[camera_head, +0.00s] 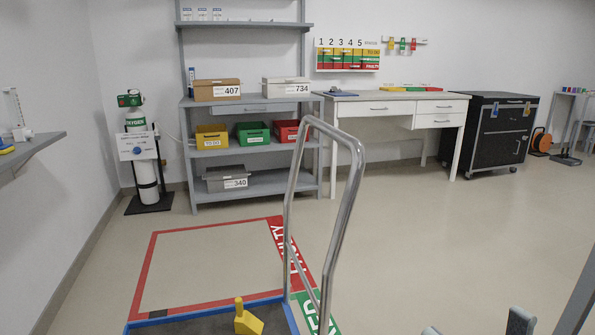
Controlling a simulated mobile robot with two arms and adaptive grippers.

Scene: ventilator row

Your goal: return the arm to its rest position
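No arm of mine shows clearly in the head view. Two small grey pieces stick up at the bottom edge, right of centre, a dark one at the very edge and a taller one further right. I cannot tell whether they belong to my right gripper. My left gripper is not in view. A cart with a bent metal push handle (354,180) stands at the bottom centre. A yellow piece with an upright knob (247,322) is on its blue-edged deck (206,309).
A red-bordered floor zone (147,265) lies behind the cart. A shelf rack (253,103) with bins, an oxygen cylinder stand (148,175), a white desk (395,107) and a black cabinet (488,132) line the wall. A grey bar slants up at the bottom right. Open floor (440,235) lies right of the cart.

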